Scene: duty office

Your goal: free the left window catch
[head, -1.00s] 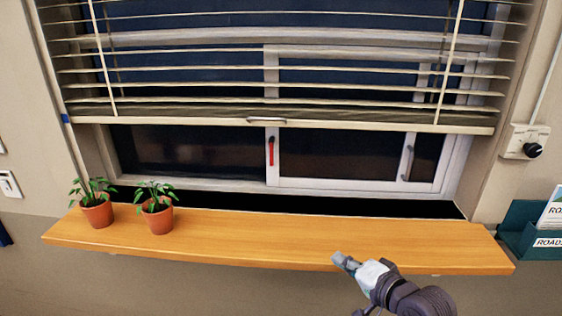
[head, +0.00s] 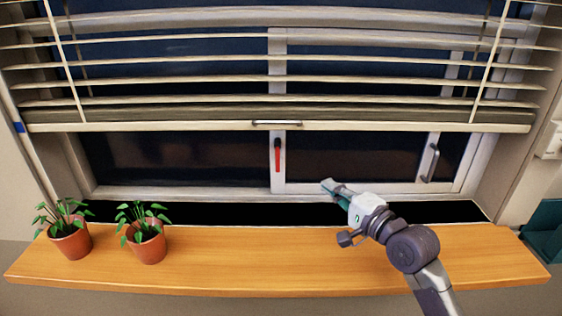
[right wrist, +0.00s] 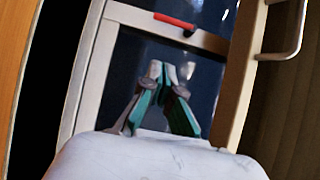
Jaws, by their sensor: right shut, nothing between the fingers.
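The left window catch (head: 277,155) is a red handle hanging upright on the window's middle post, just below the blind. It also shows near the top of the right wrist view (right wrist: 175,21). My right gripper (head: 328,186) is above the sill, in front of the window, below and to the right of the catch. In the right wrist view its fingertips (right wrist: 163,68) are together with nothing between them, apart from the catch. My left gripper is out of view.
A part-lowered blind with a bottom rail (head: 180,127) and pull handle (head: 277,123) hangs just above the catch. A grey handle (head: 430,162) is on the right. Potted plants (head: 146,243) (head: 70,238) stand on the left of the wooden sill (head: 260,265); its middle is clear.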

